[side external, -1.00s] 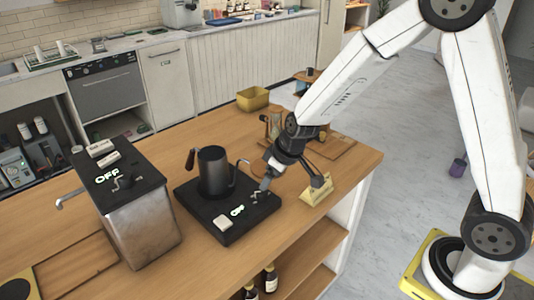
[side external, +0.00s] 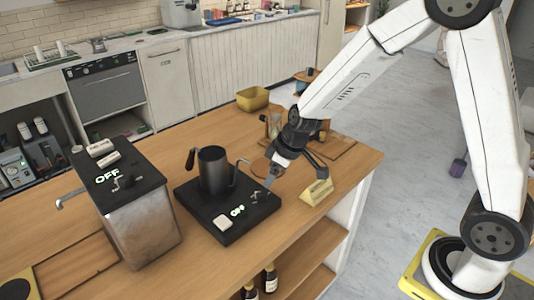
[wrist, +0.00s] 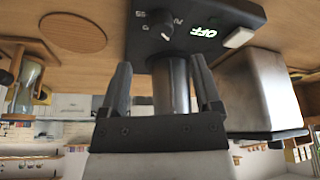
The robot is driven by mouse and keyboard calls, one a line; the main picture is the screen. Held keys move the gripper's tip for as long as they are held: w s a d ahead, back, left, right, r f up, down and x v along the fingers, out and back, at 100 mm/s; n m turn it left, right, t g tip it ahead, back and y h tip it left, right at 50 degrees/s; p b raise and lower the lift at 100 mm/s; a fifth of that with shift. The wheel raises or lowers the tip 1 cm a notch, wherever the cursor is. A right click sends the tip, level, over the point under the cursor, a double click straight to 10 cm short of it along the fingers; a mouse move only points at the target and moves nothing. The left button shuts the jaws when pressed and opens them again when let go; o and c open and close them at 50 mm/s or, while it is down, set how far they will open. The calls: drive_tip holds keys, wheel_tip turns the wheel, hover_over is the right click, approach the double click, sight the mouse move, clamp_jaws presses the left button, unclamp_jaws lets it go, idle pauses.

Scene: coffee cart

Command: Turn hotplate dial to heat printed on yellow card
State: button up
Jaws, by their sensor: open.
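The black hotplate (side external: 222,229) sits on the wooden counter, its display (side external: 237,211) reading OFF. Its dial (wrist: 163,25) shows in the wrist view, a dark round knob with a pale pointer line and printed numbers around it, partly cut off. The dial is small in the side view. My gripper (side external: 270,180) is above the hotplate's right edge, near the dial. In the wrist view my gripper (wrist: 162,62) is open, with nothing between its fingers and the dial beyond them. The yellow card (side external: 317,193) stands right of the hotplate; its print is too small to read.
A dark kettle (side external: 213,171) stands on the hotplate, close to my gripper. A metal boiler (side external: 144,228) with its own OFF display is to the left. A yellow bin (side external: 252,99) and a wooden board (side external: 338,147) lie farther back.

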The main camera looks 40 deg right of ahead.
sight(262, 192)
drive_tip(key=shift+w+d+n+g+y, duration=0.15)
drive_tip(key=shift+n+y, duration=0.1)
drive_tip(key=shift+n, duration=0.45)
drive_tip(key=shift+w+d+n+g+y, duration=0.15)
drive_tip(key=shift+n+y, duration=0.1)
drive_tip(key=shift+n, duration=0.45)
drive_tip(key=shift+f, duration=0.15)
drive_tip(key=shift+x, duration=3.75)
drive_tip(key=shift+w, duration=0.1)
clamp_jaws()
